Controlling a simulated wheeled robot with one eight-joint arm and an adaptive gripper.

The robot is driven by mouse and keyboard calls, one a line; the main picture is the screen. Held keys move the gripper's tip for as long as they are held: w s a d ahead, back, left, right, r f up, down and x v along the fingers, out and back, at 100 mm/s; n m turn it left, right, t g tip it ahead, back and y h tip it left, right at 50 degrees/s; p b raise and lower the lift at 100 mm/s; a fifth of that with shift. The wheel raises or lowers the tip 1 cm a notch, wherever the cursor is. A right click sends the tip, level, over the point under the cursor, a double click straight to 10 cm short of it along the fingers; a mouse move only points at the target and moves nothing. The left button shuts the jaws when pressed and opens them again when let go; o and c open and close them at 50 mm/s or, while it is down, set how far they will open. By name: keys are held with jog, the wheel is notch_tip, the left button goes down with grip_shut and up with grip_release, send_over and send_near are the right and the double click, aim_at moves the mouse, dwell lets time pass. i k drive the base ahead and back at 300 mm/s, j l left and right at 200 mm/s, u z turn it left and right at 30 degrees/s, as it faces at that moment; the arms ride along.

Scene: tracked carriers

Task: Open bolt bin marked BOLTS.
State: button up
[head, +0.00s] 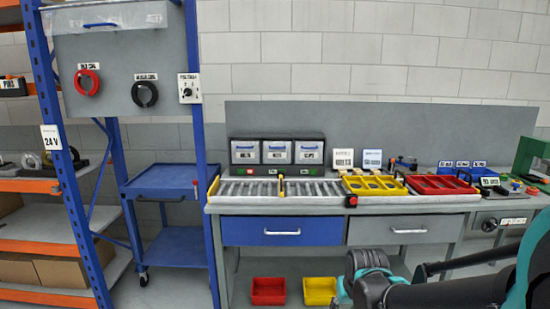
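Three small bins with grey fronts and white labels stand in a row at the back of the workbench in the head view: a left bin (244,152), a middle bin (277,152) and a right bin (309,152). Their fronts look closed. The label print is too small to read surely, so I cannot tell which one says BOLTS. My dark and teal arm (440,292) crosses the lower right corner, in front of the bench and well apart from the bins. I cannot make out gripper fingers on it.
A roller track (285,190) lies before the bins. A yellow tray (374,186) and a red tray (440,185) sit to its right. Blue (283,232) and grey (392,231) drawers are below. A blue rack post (207,150) and blue cart (163,181) stand left.

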aim_at(237, 157)
jog(key=i+l+z, duration=0.1)
jog(key=i+z, duration=0.15)
jog(key=i, duration=0.4)
jog(key=i+z, duration=0.25)
jog(key=i, duration=0.4)
